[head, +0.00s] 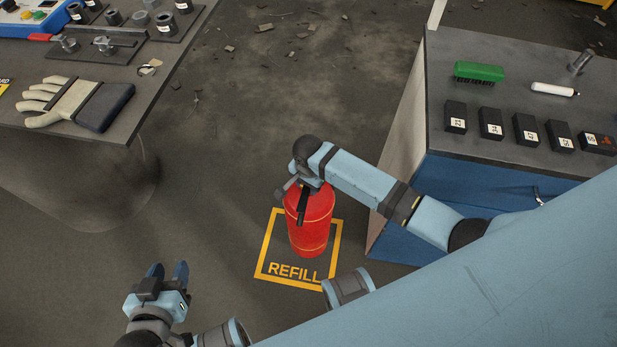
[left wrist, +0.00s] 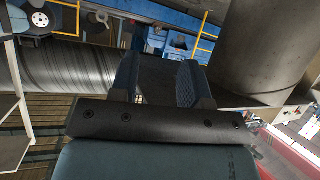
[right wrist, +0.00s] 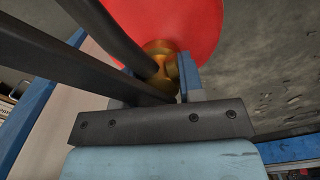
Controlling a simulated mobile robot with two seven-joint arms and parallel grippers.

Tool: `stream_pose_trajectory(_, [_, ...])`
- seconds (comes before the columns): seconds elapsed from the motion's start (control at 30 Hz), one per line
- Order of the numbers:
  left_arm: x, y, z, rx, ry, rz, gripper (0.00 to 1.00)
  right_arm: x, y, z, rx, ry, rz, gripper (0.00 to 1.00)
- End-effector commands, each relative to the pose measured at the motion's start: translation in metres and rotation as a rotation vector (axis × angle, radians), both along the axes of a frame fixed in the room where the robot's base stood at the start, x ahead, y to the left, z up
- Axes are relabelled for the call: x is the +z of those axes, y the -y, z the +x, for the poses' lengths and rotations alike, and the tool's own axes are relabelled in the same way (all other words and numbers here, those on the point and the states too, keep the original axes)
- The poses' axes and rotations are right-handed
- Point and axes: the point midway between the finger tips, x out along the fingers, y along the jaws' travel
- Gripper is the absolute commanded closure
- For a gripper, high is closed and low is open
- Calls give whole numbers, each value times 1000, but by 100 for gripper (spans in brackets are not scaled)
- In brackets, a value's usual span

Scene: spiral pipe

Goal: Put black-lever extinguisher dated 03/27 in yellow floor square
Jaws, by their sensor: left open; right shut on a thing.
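A red fire extinguisher (head: 310,228) with a black lever stands upright, or nearly so, over the yellow floor square (head: 265,242) marked REFILL. I cannot tell whether its base touches the floor. No date on it is readable. My right gripper (head: 304,182) is shut on its top. In the right wrist view, the brass neck (right wrist: 162,62) sits at the fingers, with black lever bars (right wrist: 60,60) beside it and the red body beyond. My left gripper (head: 168,272) is open and empty, left of the square; its spread fingers show in the left wrist view (left wrist: 158,78).
A grey workbench with a glove (head: 60,100) stands at upper left. A blue cabinet (head: 470,195) at right carries a green brush (head: 479,72), a white marker (head: 554,90) and several black labelled blocks. Debris lies on the floor beyond; floor around the square is clear.

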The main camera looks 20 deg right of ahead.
Motion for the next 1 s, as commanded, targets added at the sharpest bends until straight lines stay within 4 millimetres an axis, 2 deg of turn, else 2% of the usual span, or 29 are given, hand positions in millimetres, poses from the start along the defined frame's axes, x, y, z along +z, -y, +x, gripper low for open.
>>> stream_pose_trajectory(0.03, [2,0,0,0,4,-3,57,4,-2,7,0,16,7,100])
stream_pose_trajectory(0.27, [5,0,1,-1,12,-7,57,-3,-2,6,0,16,7,100])
stream_pose_trajectory(0.6, [-5,1,1,-2,14,-16,57,-40,-2,6,0,13,5,100])
stream_pose_trajectory(0.87, [5,1,2,-3,31,-22,57,-43,-3,7,0,17,7,100])
stream_pose_trajectory(0.9, [4,1,2,-3,31,-22,57,-51,0,0,0,3,1,62])
stream_pose_trajectory(1.0, [3,1,2,-3,30,-22,57,-51,0,0,0,2,0,39])
